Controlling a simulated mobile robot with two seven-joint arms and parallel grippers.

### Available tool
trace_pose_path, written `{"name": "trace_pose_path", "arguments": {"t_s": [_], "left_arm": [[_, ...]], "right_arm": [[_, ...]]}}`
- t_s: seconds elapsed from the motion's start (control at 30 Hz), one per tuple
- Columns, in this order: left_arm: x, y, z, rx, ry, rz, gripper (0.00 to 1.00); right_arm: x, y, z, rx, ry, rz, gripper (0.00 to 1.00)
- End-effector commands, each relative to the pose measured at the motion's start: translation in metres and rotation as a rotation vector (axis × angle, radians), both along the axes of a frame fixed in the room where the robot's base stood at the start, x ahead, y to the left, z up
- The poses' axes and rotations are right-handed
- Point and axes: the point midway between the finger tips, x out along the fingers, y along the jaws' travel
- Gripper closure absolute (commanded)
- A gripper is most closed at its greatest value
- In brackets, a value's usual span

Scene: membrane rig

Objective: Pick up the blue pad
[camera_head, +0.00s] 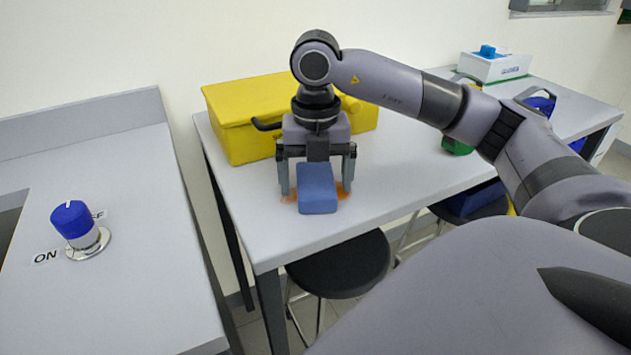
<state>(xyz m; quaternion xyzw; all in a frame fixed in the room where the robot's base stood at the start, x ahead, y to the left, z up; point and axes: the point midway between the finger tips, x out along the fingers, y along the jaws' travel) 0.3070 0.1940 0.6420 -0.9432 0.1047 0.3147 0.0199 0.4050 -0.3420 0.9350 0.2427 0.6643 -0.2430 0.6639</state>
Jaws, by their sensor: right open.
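The blue pad (318,190) is a small block on the white table, near its front edge, with an orange stain showing on the table around its base. My right gripper (317,190) points down over the pad. Its two fingers are apart, one on the left side and one on the right side of the pad. A narrow gap shows at each side, but I cannot tell whether the fingertips touch the table. My left gripper is not in view.
A yellow box (235,115) stands behind the gripper. A blue ON/OFF knob (72,219) sits on the left bench. A white box (494,67) stands at the table's far right. Black stools (340,265) are below the front edge.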

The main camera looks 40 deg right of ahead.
Motion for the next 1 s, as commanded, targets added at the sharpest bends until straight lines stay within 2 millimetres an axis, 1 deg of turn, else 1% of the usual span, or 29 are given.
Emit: {"name": "trace_pose_path", "arguments": {"t_s": [0.07, 0.23, 0.27, 0.3, 0.37, 0.4, 0.43, 0.53, 0.57, 0.8, 0.87, 1.0], "left_arm": [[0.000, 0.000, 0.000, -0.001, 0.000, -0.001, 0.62], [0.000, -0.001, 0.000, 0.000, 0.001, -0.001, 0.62], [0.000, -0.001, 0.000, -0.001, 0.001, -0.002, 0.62], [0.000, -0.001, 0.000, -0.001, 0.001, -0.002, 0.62], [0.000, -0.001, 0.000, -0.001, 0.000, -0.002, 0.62], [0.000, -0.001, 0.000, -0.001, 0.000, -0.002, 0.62], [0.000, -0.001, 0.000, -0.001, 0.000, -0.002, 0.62], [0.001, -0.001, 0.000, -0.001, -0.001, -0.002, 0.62], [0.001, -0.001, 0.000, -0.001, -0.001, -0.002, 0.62], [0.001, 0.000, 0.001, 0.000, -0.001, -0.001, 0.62], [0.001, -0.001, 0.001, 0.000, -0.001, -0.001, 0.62], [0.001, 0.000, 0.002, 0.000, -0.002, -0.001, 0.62]], "right_arm": [[0.000, 0.000, -0.003, 0.000, 0.000, 0.000, 0.04], [0.000, 0.000, -0.003, 0.001, -0.001, 0.001, 0.04], [0.000, 0.000, -0.003, 0.001, -0.001, 0.001, 0.11], [0.000, 0.000, -0.003, 0.001, -0.001, 0.001, 0.24], [0.000, 0.000, -0.002, 0.001, -0.001, 0.001, 0.43], [0.000, 0.000, -0.002, 0.001, -0.001, 0.001, 0.56], [0.000, 0.000, -0.002, 0.001, -0.001, 0.001, 0.58], [0.000, 0.000, -0.002, 0.001, -0.001, 0.001, 0.59], [0.000, 0.000, -0.002, 0.001, -0.001, 0.001, 0.63], [0.000, 0.000, -0.001, 0.000, -0.001, 0.001, 0.63], [0.000, 0.000, 0.001, 0.001, -0.002, 0.001, 0.63], [0.001, 0.000, 0.013, 0.001, -0.005, 0.000, 0.63]]}}
